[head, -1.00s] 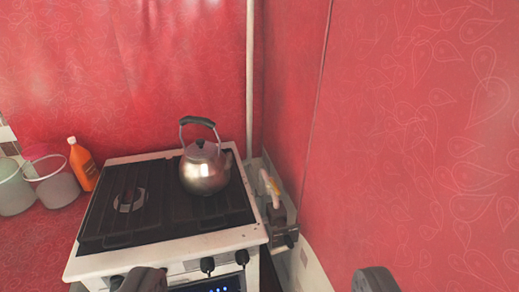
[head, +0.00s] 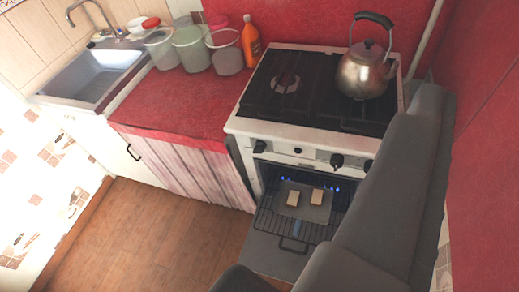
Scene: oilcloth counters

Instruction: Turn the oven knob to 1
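The white stove (head: 270,129) stands against the red wall with several black burner grates on top. Its front panel shows a black knob at the left (head: 260,147), another right of centre (head: 337,160), and a third (head: 368,165) partly hidden at the right by a large grey part of my arm. I cannot tell which is the oven knob, and no markings are readable. The oven (head: 284,243) is open, with small blue flames inside. Grey parts of my own arm or gripper fill the lower right and bottom; fingertips cannot be made out.
A steel kettle (head: 365,72) stands at the stove's back right. Two pale bread-like pieces lie on a tray (head: 313,212) inside the oven. An orange bottle (head: 250,42) and several tubs stand on the red counter (head: 180,105). Wooden floor (head: 150,240) is free at lower left.

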